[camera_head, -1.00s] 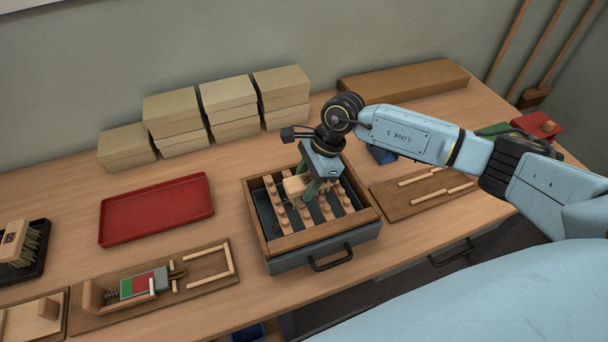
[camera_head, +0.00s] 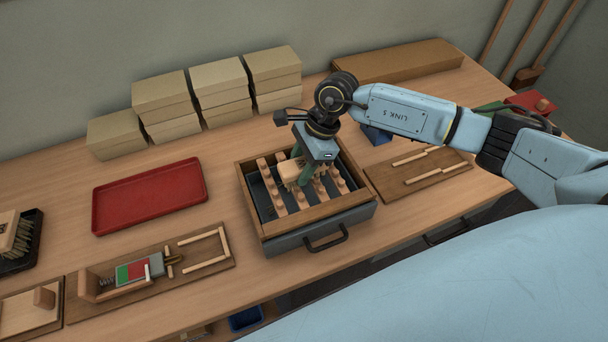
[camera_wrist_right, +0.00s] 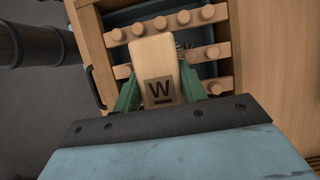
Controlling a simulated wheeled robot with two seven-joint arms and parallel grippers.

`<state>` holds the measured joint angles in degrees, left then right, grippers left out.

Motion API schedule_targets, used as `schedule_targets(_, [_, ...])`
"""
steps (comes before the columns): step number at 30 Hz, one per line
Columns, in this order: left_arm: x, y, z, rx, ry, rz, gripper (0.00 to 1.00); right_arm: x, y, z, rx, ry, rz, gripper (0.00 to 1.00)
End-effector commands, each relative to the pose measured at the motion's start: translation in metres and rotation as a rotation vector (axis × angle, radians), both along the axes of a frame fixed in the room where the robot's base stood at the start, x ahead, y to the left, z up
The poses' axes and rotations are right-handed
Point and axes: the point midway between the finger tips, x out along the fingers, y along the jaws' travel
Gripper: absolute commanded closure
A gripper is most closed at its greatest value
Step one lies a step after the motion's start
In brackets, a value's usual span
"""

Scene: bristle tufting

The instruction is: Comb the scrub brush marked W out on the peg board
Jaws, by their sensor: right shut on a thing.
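The scrub brush marked W (camera_wrist_right: 157,68) is a pale wooden block with a dark W on its top. My right gripper (camera_wrist_right: 157,92) is shut on it, a green finger on each side. In the head view the brush (camera_head: 290,171) is over the peg board (camera_head: 271,190), whose rows of wooden pegs sit in a wood-framed drawer box. Some bristles show beside the block among the pegs in the wrist view. I cannot tell how deep they reach. My right gripper (camera_head: 307,172) points down over the middle of the board. My left gripper is out of view.
A red tray (camera_head: 150,197) lies left of the peg board. Another brush (camera_head: 17,235) stands on a dark tray at the far left. A clamp fixture (camera_head: 150,272) lies in front. Boxes (camera_head: 165,105) stand behind, and a board with sticks (camera_head: 418,172) lies right.

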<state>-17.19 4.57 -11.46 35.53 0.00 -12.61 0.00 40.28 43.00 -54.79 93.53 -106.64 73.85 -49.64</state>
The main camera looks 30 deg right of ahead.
Motion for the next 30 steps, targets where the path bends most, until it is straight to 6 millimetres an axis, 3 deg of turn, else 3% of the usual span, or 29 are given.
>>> schedule_targets(10, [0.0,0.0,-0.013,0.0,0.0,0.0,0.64,0.014,-0.002,-0.003,-0.006,0.002,-0.003,0.77])
schedule_targets(21, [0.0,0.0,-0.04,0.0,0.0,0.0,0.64,0.044,-0.003,-0.002,-0.003,0.0,-0.002,0.77])
schedule_targets(30, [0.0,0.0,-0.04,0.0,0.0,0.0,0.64,0.047,-0.004,0.003,-0.003,0.0,0.0,0.77])
